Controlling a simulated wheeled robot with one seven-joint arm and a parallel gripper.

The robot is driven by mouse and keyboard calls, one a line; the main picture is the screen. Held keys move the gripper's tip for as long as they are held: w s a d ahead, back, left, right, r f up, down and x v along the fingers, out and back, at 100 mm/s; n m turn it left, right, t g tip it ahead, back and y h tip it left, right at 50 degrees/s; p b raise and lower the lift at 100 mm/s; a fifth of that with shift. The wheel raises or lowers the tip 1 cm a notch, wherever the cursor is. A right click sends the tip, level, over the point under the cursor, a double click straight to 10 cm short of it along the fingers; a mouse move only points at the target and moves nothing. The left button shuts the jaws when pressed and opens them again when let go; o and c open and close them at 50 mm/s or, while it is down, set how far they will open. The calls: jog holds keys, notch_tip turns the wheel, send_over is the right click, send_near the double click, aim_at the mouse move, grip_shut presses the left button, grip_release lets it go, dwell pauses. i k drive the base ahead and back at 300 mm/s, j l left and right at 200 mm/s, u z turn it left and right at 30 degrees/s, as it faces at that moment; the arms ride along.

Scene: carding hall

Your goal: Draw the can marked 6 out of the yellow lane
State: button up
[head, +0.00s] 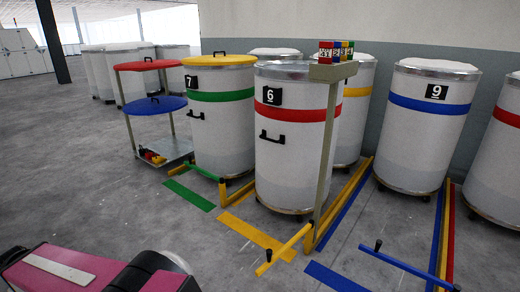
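The can marked 6 (290,155) is a tall white-grey cylinder with a red band, a black number plate and a black handle. It stands upright between yellow floor rails, a left one (238,194) and a right one (309,241). A yellow bar (289,245) with a black knob points outward from the lane's right front corner, over the end of a yellow floor strip (245,229); it does not cross in front of the can. A thin post stands before the can's right side. My gripper is not in view.
Can 7 (222,146) stands close on the left, can 9 (425,133) on the right. A blue bar (405,264) crosses the front of the lane right of can 6. A small stand with red and blue round tops (148,65) is left of can 7. The floor in front is mostly clear.

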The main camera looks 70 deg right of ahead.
aim_at(291, 109)
jog(key=i+l+z, duration=0.1)
jog(key=i+z, duration=0.8)
jog(key=i+j+z, duration=0.25)
jog(key=z, duration=0.2)
jog(key=i+l+z, duration=0.25)
jog(key=z, duration=0.15)
jog(key=i+l+z, duration=0.1)
jog(key=i+z, duration=0.3)
jog(key=i+l, duration=0.25)
jog(key=i+z, duration=0.05)
